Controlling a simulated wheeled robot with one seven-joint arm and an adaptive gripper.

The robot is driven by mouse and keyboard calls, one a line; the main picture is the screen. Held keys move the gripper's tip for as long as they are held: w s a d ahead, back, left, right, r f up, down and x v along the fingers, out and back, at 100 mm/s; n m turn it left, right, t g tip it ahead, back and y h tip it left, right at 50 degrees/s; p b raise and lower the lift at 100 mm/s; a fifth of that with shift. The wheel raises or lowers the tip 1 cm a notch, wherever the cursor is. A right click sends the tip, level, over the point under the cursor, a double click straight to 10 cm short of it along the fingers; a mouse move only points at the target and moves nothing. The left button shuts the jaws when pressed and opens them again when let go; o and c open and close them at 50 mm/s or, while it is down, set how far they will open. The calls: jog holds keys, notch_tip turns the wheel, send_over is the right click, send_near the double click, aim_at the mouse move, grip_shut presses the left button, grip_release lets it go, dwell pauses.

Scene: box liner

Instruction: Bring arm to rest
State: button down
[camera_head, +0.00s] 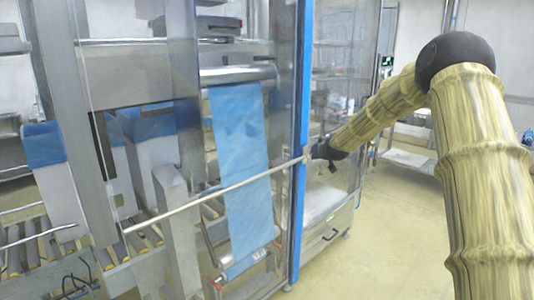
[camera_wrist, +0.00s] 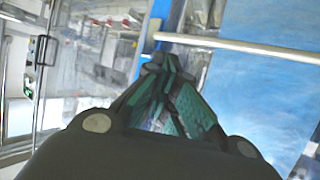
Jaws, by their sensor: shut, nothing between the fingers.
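My arm, in a tan ribbed cover, comes in from the right of the head view and bends at a black joint. My gripper (camera_head: 328,152) is at its far end, small and dark, in front of the machine's blue upright post (camera_head: 301,120). In the wrist view my gripper (camera_wrist: 155,62) shows large, its green-padded fingers together at the tips with nothing between them. The fingertips point toward a metal bar (camera_wrist: 235,46) and the blue post; whether they touch cannot be told.
The box-liner machine has a blue film sheet (camera_head: 240,150) hanging from a roller (camera_head: 238,75). A long thin metal bar (camera_head: 215,193) crosses in front of it. Blue-lined boxes (camera_head: 55,175) stand at left. Open yellowish floor (camera_head: 385,240) lies right of the machine, with a metal table (camera_head: 408,158) behind.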

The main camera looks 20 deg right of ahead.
jog(key=s+a+f+n+g+y, duration=0.1)
jog(key=s+a+f, duration=0.2)
jog(key=a+f, duration=0.55)
jog(key=s+a+f+g+y, duration=0.1)
jog(key=s+a+f, duration=0.3)
jog(key=f, duration=0.7)
jog(key=s+a+f+g+y, duration=0.1)
jog(key=s+a+f+g, duration=0.1)
jog(key=s+a+f, duration=0.7)
jog(key=s+a+f+g, duration=0.2)
jog(key=s+a+f, duration=0.35)
jog(key=f, duration=0.45)
jog(key=s+a+f+g, duration=0.1)
jog(key=s+a+f, duration=0.2)
jog(key=s, duration=0.4)
jog(key=s+a+f+n+g, duration=0.1)
jog(key=s+a+f, duration=0.25)
jog(key=s, duration=0.35)
jog(key=s+a+f+g, duration=0.1)
jog(key=s+a+f, duration=0.1)
jog(key=s+f, duration=0.35)
jog(key=s+a+g, duration=0.1)
jog(key=s+a, duration=0.1)
jog(key=s, duration=1)
jog(key=s+a+g, duration=0.2)
jog(key=s+a, duration=0.1)
jog(key=s, duration=0.9)
jog(key=shift+a+n+y, duration=0.25)
jog(key=shift+n+y, duration=0.05)
jog(key=shift+n, duration=0.1)
